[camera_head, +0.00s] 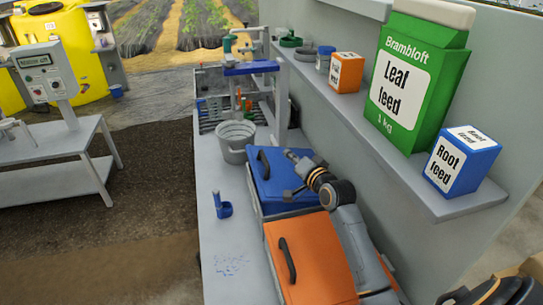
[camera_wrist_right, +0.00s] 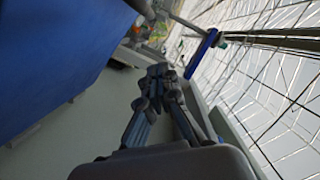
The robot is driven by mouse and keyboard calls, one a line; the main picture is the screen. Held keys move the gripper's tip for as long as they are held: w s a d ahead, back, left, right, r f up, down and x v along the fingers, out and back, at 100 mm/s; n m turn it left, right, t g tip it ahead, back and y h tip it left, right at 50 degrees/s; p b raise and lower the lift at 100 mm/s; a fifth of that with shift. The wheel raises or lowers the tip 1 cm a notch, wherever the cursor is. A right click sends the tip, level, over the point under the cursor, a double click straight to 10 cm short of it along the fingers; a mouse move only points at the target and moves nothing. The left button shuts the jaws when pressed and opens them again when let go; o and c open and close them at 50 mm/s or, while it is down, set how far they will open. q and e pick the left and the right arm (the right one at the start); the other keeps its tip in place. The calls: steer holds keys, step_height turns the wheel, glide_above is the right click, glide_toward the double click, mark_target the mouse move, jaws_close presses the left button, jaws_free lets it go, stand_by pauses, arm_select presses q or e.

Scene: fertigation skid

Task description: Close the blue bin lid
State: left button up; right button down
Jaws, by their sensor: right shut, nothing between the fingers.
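The blue bin lid (camera_head: 276,188) is on a bin on the bench, with a black handle (camera_head: 263,162) on its left side. It appears to lie roughly flat over the bin; I cannot tell whether it is fully seated. My right gripper (camera_head: 291,155) is over the lid's far right part in the head view, and its forearm hides part of the lid. In the right wrist view the gripper (camera_wrist_right: 158,72) is shut and empty, with a large blue surface (camera_wrist_right: 55,60) to its left, apart from the fingers. My left gripper is not in view.
An orange-lidded bin (camera_head: 315,260) stands nearer on the bench (camera_head: 225,285). A grey bucket (camera_head: 236,140) stands beyond the blue bin, and a small blue holder (camera_head: 223,210) is left of it. A wall shelf (camera_head: 415,190) with feed boxes overhangs on the right.

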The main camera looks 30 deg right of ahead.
glide_above(275, 175)
steer(key=d, duration=0.2)
steer(key=a+f+p, duration=0.2)
steer(key=shift+f, duration=0.4)
steer(key=shift+a+f, duration=0.3)
steer(key=shift+f, duration=0.05)
steer(key=shift+f, duration=0.1)
